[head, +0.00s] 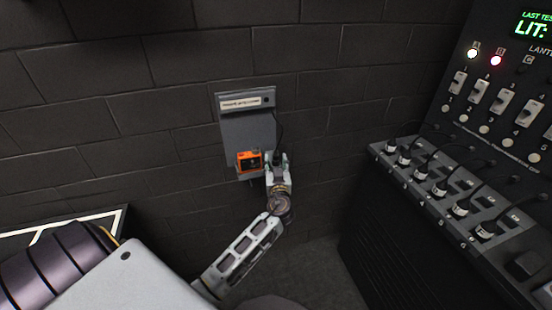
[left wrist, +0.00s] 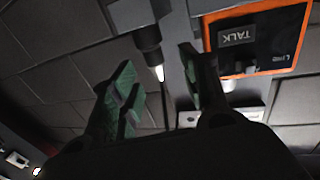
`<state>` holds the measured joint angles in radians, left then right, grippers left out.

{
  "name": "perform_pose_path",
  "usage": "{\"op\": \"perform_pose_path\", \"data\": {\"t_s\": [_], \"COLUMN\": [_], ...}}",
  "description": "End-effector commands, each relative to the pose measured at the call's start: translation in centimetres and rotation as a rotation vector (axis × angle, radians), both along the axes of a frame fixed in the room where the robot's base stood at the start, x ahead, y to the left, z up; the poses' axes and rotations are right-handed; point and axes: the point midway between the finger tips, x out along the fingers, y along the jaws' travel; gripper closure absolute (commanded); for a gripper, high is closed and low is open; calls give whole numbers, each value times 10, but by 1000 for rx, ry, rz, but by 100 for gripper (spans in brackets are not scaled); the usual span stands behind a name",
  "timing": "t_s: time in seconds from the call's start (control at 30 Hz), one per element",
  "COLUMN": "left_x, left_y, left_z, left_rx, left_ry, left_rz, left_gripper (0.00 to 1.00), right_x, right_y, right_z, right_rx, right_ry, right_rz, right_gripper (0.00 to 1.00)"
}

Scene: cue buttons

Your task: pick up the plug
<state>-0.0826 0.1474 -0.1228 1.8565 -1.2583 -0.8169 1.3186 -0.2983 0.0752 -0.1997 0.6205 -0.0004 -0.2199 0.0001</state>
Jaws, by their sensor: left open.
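A dark plug (left wrist: 147,38) with a pale metal tip shows in the left wrist view, tip toward the lower part of the picture. My left gripper (head: 278,160) is at the wall panel, just right of the orange box. In the left wrist view its green-padded fingers (left wrist: 158,85) are apart, and the plug's tip appears between them. I cannot tell whether either finger touches it. In the head view a dark cable (head: 278,128) runs down to the gripper, and the plug is hard to make out there. My right gripper is not in view.
An orange-framed box (head: 249,161) marked TALK in the wrist view sits close beside the left gripper, on a grey wall panel (head: 245,128). At right, a dark console (head: 375,152) carries several corded plugs, switches and lit buttons. The brick wall between is bare.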

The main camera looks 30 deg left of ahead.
Motion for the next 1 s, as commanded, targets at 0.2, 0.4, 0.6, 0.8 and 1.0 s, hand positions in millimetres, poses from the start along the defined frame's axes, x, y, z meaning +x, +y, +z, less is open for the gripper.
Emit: {"op": "perform_pose_path", "data": {"t_s": [0.2, 0.4, 0.6, 0.8, 1.0], "left_x": [2, 13, 27, 39, 44], "left_y": [1, 7, 14, 24, 27], "left_z": [0, 1, 1, -1, -2], "left_rx": [0, 3, 2, 2, 0], "left_ry": [0, 0, 0, 1, 1], "left_rz": [0, 0, -1, 0, 0], "left_gripper": [54, 54, 54, 54, 54], "right_x": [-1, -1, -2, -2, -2], "right_y": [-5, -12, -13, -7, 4], "right_z": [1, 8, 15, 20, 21], "right_rx": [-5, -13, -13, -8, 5], "right_ry": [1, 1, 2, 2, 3], "right_rz": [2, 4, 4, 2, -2], "right_gripper": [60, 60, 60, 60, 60]}}
